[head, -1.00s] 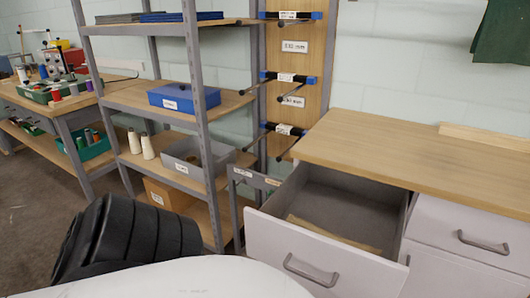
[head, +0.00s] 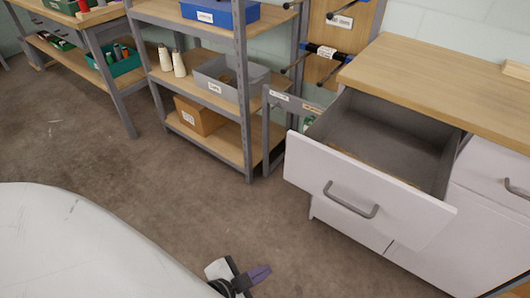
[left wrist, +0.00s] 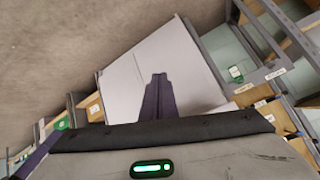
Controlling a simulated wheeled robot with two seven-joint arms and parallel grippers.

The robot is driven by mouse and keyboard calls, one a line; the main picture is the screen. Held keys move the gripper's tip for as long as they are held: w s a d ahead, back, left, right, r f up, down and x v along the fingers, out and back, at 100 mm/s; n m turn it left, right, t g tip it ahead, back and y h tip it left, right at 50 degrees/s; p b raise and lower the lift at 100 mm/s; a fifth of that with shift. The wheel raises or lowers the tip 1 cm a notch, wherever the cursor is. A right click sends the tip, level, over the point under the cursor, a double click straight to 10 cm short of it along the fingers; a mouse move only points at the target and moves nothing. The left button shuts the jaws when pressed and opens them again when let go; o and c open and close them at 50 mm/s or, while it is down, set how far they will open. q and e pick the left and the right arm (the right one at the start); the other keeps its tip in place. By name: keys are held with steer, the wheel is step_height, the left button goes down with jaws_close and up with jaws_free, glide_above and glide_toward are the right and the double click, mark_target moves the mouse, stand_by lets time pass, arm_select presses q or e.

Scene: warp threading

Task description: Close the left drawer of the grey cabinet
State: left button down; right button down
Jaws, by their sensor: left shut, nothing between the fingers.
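The grey cabinet (head: 430,262) stands at the right of the head view under a wooden top. Its left drawer (head: 310,168) is pulled well out. The drawer front has a grey bar handle (head: 350,201), and part of the inside shows. My left gripper (head: 260,273) is low in the head view, in front of and below the drawer front, apart from it. In the left wrist view its dark fingers (left wrist: 158,92) are together and empty, seen against a pale panel (left wrist: 135,80) that looks like the cabinet front. My right gripper is out of view.
A metal shelf rack (head: 243,95) with bins and thread cones stands left of the cabinet. A workbench (head: 85,35) is at the far left. Open floor (head: 150,190) lies in front of them. The right drawer (head: 500,165) looks closed.

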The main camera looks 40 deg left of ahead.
mark_target(299, 166)
arm_select(q)
steer(key=w+a+r+m+t+b, duration=0.25)
steer(key=r+m, duration=0.25)
steer(key=m, duration=0.5)
steer(key=w+a+r+m+t+y+b, duration=0.1)
steer(key=w+r+m+t+b, duration=0.3)
steer(key=m, duration=0.6)
steer(key=w+a+r+m+t+b, duration=0.1)
steer(key=a+r+m+t, duration=0.1)
steer(key=r+m, duration=0.6)
steer(key=w+f+p, duration=0.1)
steer(key=w, duration=0.3)
steer(key=w+m+p, duration=0.1)
steer(key=w, duration=0.3)
steer(key=w+f+m+p, duration=0.1)
steer(key=w+p, duration=0.1)
steer(key=w, duration=0.2)
steer(key=shift+d+f, duration=0.3)
steer(key=shift+w, duration=0.45)
steer(key=shift+w, duration=0.1)
